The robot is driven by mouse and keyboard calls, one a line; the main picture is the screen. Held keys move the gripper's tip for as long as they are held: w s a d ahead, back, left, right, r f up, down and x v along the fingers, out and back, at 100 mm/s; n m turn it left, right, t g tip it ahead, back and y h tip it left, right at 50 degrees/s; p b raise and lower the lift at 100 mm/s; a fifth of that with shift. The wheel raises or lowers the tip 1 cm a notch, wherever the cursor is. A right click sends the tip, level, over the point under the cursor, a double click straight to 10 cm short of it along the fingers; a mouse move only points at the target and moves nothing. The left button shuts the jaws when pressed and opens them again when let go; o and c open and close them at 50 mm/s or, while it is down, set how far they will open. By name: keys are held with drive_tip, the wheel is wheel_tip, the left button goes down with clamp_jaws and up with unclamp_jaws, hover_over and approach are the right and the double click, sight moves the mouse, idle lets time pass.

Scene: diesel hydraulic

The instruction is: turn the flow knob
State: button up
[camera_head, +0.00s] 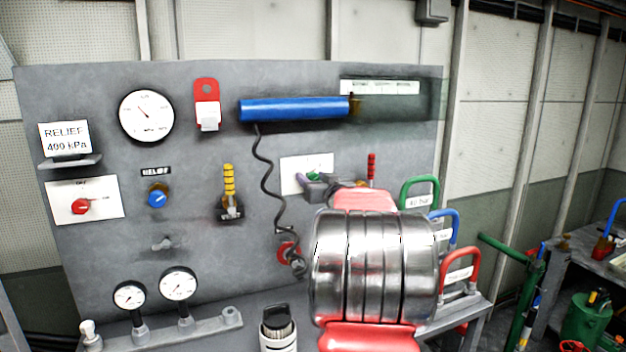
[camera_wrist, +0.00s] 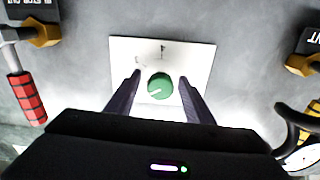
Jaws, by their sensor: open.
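A round green knob (camera_head: 313,176) sits on a white plate (camera_head: 290,172) on the grey panel. It also shows in the wrist view (camera_wrist: 160,87), with a pale pointer mark on its face; no readable name shows beside it. My gripper (camera_wrist: 160,78) is open, with one dark finger on each side of the green knob. I cannot tell whether either finger touches it. In the head view my gripper (camera_head: 318,186) is in front of the plate and hides part of it and of the knob.
A red-handled lever (camera_wrist: 27,95) is close to the knob, at the left in the wrist view. A blue knob (camera_head: 157,198), a yellow-handled lever (camera_head: 229,185) and a coiled black hose (camera_head: 266,180) are left of my gripper in the head view. A blue cylinder (camera_head: 290,109) is above.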

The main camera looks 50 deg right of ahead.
drive_tip(key=shift+c, duration=0.2)
drive_tip(key=c, duration=1)
drive_tip(key=shift+n, duration=0.3)
drive_tip(key=n, duration=1.1)
drive_tip(key=shift+f, duration=0.1)
drive_tip(key=shift+a+n, duration=0.1)
drive_tip(key=shift+n, duration=0.2)
drive_tip(key=o, duration=1)
drive_tip(key=shift+o, duration=0.2)
